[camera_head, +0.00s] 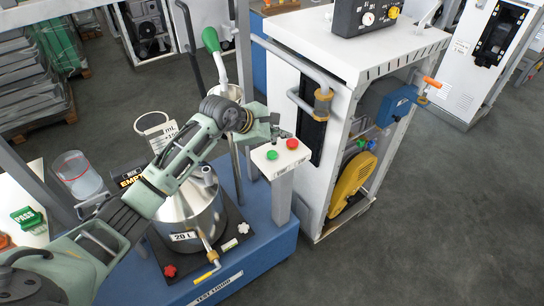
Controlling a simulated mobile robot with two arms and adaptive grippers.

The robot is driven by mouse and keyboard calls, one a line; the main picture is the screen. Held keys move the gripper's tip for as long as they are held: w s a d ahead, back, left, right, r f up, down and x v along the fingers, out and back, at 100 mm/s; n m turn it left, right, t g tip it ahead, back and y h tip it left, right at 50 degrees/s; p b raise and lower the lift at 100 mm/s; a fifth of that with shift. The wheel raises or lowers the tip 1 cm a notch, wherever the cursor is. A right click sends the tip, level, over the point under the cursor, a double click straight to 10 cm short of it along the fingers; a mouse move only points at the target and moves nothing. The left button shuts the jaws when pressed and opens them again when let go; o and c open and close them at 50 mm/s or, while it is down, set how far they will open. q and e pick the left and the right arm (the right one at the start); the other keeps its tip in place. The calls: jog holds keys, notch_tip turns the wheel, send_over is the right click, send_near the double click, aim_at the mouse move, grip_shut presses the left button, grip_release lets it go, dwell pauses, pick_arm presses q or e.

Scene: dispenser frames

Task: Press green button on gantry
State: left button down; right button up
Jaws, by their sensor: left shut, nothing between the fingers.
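A white button box (281,164) stands on a post at the blue dispenser frame. It carries a green button (272,155) on its left and a red button (292,144) on its right. My left gripper (277,131) is shut and empty. In the picture it lies just behind and above the green button, apart from it; its exact height over the box is hard to tell. Both buttons are in plain sight. My right gripper is not in view.
A steel vessel (190,212) labelled 20 L stands on the blue base (262,246) under my left arm. A green-knobbed lever (211,40) rises behind the arm. A white cabinet (294,92) stands close right of the box. Grey floor (440,210) is clear at right.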

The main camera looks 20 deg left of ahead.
aim_at(272, 154)
pick_arm(q)
notch_tip(272, 154, down, 4)
jog(key=shift+r+b, duration=0.1)
jog(key=shift+b, duration=1.15)
jog(key=shift+f+b, duration=0.4)
jog(key=shift+b, duration=0.05)
jog(key=shift+f+b, duration=0.55)
jog(key=shift+b, duration=0.05)
dwell(0.8)
jog(key=shift+r, duration=0.1)
jog(key=shift+r+p, duration=0.45)
jog(key=shift+r, duration=0.4)
